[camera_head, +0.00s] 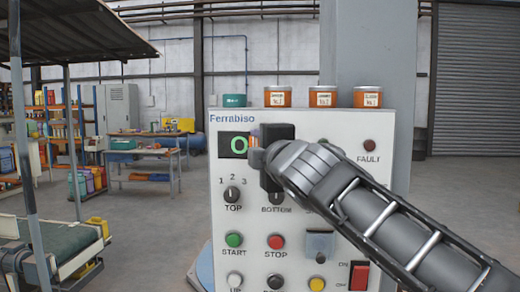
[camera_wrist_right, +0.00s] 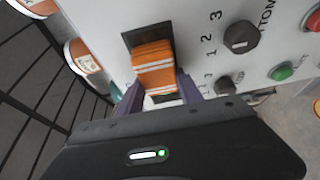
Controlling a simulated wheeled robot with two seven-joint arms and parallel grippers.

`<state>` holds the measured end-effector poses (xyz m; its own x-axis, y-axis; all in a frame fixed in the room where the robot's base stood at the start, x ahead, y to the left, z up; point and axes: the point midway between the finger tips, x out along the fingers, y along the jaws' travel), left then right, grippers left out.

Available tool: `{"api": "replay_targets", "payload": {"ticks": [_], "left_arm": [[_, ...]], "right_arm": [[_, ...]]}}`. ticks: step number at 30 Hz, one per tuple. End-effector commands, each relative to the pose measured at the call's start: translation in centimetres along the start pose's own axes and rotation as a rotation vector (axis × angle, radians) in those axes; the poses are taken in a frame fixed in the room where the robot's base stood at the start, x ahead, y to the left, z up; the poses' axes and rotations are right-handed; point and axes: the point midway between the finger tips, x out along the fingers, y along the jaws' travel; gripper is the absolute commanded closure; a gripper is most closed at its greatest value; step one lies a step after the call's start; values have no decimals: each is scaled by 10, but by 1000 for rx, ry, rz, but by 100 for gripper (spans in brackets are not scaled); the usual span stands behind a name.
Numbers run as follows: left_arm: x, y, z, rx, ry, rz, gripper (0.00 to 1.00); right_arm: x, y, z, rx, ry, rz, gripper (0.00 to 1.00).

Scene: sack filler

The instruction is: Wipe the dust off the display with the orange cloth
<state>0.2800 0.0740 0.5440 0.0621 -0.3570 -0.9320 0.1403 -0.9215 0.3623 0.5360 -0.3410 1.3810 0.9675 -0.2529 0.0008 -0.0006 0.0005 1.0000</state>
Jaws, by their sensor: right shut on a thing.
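The display (camera_head: 234,146) is a dark panel under the "Ferrabiso" lettering, at the upper left of the white control box. A green 0 shows on it; I cannot make out dust. My right gripper (camera_head: 256,141) is at the display's right part, and its body hides what lies behind it. In the right wrist view, the gripper (camera_wrist_right: 160,88) is shut on the orange cloth (camera_wrist_right: 153,56), a folded pad with pale stripes. The cloth lies over much of the dark display (camera_wrist_right: 130,38) and seems to touch it. My left gripper is not in view.
Below the display are the TOP knob (camera_head: 232,194), green START button (camera_head: 234,240), red STOP button (camera_head: 276,241) and red ON/OFF switch (camera_head: 360,275). Orange jars (camera_head: 323,97) and a green tin (camera_head: 234,100) stand on the box's top edge.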

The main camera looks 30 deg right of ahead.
Motion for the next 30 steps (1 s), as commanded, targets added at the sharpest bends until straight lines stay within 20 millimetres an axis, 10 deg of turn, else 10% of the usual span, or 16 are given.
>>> {"api": "replay_targets", "payload": {"ticks": [30], "left_arm": [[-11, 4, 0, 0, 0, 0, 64]], "right_arm": [[-17, 0, 37, 0, 0, 0, 89]]}}
